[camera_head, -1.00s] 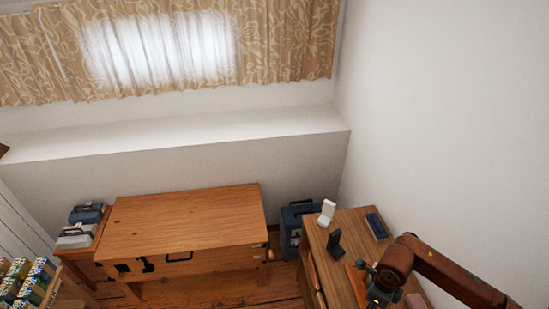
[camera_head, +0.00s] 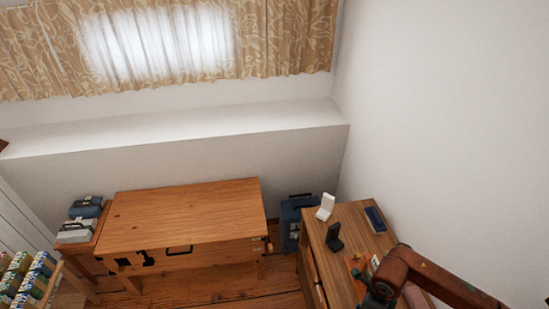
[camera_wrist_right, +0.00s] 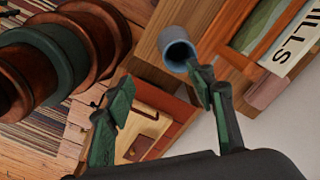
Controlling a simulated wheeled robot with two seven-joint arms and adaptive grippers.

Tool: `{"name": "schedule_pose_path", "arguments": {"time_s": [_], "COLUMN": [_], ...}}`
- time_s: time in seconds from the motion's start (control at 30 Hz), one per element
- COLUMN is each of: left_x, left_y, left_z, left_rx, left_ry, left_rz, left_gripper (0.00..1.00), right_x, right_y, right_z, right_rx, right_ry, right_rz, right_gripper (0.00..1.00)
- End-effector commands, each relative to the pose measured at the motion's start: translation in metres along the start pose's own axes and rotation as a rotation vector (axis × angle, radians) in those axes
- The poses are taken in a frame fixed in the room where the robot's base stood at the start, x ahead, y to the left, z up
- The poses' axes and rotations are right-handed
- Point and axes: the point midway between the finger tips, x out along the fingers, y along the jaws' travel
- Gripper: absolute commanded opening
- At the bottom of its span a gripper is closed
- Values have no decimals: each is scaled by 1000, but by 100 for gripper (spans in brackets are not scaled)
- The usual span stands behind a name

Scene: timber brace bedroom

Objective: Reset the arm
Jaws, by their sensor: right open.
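My right arm reaches in from the lower right in the head view, over the right-hand wooden cabinet (camera_head: 345,222). My right gripper (camera_head: 376,298) is near the bottom edge there, partly cut off. In the right wrist view my right gripper (camera_wrist_right: 160,108) has its two green-padded fingers spread apart with nothing held between them. My left gripper is not in view.
The cabinet carries a white stand (camera_head: 326,206), a dark stand (camera_head: 334,238) and a blue object (camera_head: 375,219). A wooden chest (camera_head: 185,212) stands left of it, with a blue case (camera_head: 291,225) between. A rack of colourful containers (camera_head: 28,275) is lower left. Wall borders the right.

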Motion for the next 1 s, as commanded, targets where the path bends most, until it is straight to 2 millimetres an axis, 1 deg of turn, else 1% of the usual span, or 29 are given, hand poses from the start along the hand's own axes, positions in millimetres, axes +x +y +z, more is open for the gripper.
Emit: {"name": "schedule_pose_path", "arguments": {"time_s": [0.03, 0.13, 0.5, 0.6, 0.7, 0.77, 0.8, 1.0], "left_x": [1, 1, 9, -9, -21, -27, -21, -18], "left_y": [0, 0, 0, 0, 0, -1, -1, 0], "left_z": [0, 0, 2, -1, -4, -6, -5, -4], "left_rx": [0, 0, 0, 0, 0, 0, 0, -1], "left_ry": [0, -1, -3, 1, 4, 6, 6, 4], "left_rz": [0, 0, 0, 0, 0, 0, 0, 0], "left_gripper": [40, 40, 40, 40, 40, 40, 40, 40], "right_x": [-8, -22, -50, -61, -66, -68, -64, -63], "right_y": [5, 17, 78, 90, 99, 103, 97, 86], "right_z": [-2, -7, -30, -35, -38, -39, -34, -18], "right_rx": [-2, -3, -3, 0, 0, -4, -51, -256], "right_ry": [0, 0, 0, 1, 0, -1, -3, -7], "right_rz": [-4, -4, -2, 1, 2, 1, -2, 4], "right_gripper": [50, 50, 50, 50, 50, 50, 50, 50]}}
